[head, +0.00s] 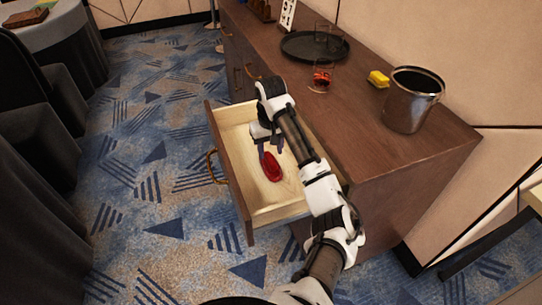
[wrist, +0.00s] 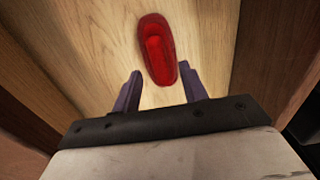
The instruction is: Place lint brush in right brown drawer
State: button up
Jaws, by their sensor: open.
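The red lint brush (head: 271,167) lies on the bare wooden floor of the pulled-out brown drawer (head: 229,178). In the wrist view the lint brush (wrist: 157,48) lies just beyond my fingertips, its near end close to the gap between them. My gripper (head: 270,150) is over the drawer, pointing down, with its fingers apart and nothing between them. The fingers also show in the wrist view (wrist: 160,85). The brush is apart from both fingers there. My arm hides part of the drawer's right side.
The brown cabinet top (head: 365,133) carries a black round tray (head: 296,46), a glass with something red (head: 322,77), a yellow block (head: 378,79) and a metal bucket (head: 412,100). Carpet left of the drawer is clear. Dark chairs (head: 40,130) stand at far left.

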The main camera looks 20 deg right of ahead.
aim_at(271, 160)
notch_tip(271, 160, up, 9)
jog(key=shift+p, duration=0.4)
jog(key=shift+d+f, duration=0.1)
